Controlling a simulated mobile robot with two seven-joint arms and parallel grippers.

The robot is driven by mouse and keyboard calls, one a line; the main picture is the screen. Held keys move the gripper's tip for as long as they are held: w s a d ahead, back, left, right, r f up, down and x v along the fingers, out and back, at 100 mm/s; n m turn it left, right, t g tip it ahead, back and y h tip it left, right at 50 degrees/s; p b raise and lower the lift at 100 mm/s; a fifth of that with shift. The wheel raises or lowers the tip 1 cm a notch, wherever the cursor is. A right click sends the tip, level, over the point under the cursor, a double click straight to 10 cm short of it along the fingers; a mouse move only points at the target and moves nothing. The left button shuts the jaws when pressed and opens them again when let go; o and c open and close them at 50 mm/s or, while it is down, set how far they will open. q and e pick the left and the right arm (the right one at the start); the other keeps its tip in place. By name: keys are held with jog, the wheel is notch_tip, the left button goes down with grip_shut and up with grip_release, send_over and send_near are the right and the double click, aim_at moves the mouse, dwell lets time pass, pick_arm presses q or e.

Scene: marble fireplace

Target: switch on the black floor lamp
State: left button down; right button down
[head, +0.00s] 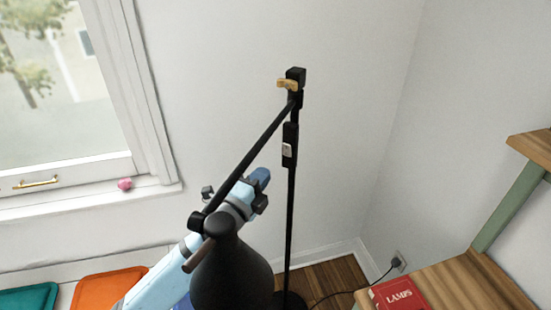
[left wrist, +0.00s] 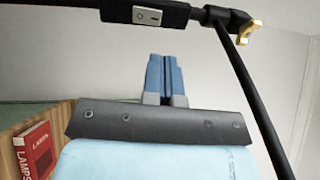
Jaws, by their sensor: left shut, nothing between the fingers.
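The black floor lamp (head: 290,215) stands near the room corner, with a slanted arm and a dark shade (head: 230,275) in the foreground. A small white rocker switch (head: 287,150) sits in a black housing on its pole. In the left wrist view the switch (left wrist: 147,17) is just beyond my fingertips and slightly left of them. My left gripper (head: 263,174) has its blue fingers shut and empty, left of the pole and a little below the switch. The fingers (left wrist: 164,58) also show in the left wrist view, apart from the switch. The lamp arm and shade partly hide my left arm. My right gripper is out of view.
A brass-coloured knob (head: 287,84) is at the lamp arm's joint. A wooden shelf (head: 455,283) with a red book (head: 400,295) is at the right. A cord runs to a wall outlet (head: 399,261). A window sill (head: 90,205) is at the left.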

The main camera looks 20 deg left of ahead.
pick_arm(q)
jog(key=p+x, duration=0.1)
jog(key=x, duration=0.8)
jog(key=shift+w+d, duration=0.1)
jog(key=shift+w, duration=0.3)
jog(key=shift+r+p, duration=0.1)
jog(key=shift+p, duration=0.25)
jog(key=shift+w+r+p, duration=0.15)
jog(key=shift+r+p, duration=0.15)
jog(key=shift+p, duration=0.5)
jog(key=shift+f+g, duration=0.15)
jog(key=shift+g, duration=0.15)
jog(key=shift+f, duration=0.1)
jog(key=shift+s+f, duration=0.15)
jog(key=shift+s, duration=0.25)
jog(key=b, duration=0.1)
send_near(286, 146)
jog(key=shift+w+d, duration=0.1)
jog(key=shift+w, duration=0.05)
